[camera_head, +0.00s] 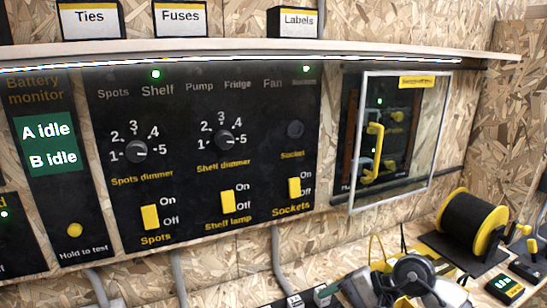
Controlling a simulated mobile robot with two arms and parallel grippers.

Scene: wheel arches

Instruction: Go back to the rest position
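A grey and black jointed shape (413,275) shows at the bottom, right of centre, cut off by the lower edge. It looks like part of my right arm or gripper, but I cannot make out fingertips on it. My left gripper is not in view. The black switch panel (260,120) on the wall has two dimmer knobs and yellow Spots (150,217), Shelf lamp (228,201) and Sockets (294,187) switches. Green lights glow above Shelf and Sockets. The battery monitor (50,190) reads "A idle, B idle".
A clear, white-framed cover (447,120) stands in front of a black unit with a yellow handle (375,140). A yellow and black reel (472,222) and small devices (504,288) sit on the bench at right. A shelf (250,50) with labelled boxes runs above.

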